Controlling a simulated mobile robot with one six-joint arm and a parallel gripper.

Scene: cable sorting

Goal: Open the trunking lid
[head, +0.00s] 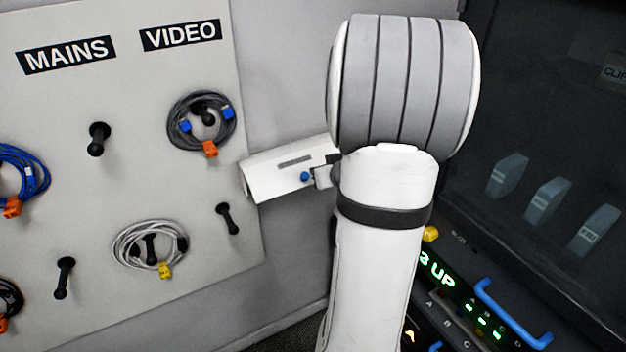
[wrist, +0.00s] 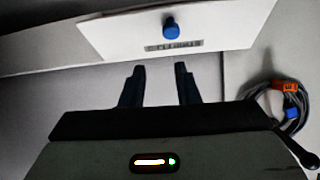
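The white trunking lid (head: 270,172) is a long panel on the grey wall, right of the pegboard, and looks closed. It has a blue knob (head: 305,176) and a small grey label. In the wrist view the lid (wrist: 225,22) spans the top, with the blue knob (wrist: 171,27) near its middle. My gripper (wrist: 160,68) is open and empty, its two dark fingers pointing toward the lid. In the head view my arm hides most of the gripper and the lid's right end.
The pegboard (head: 190,75) at left carries coiled cables on black pegs, including a grey coil (head: 203,122) close to the lid. At right are a dark glass cabinet (head: 560,130) and a lit panel with a blue handle (head: 512,318).

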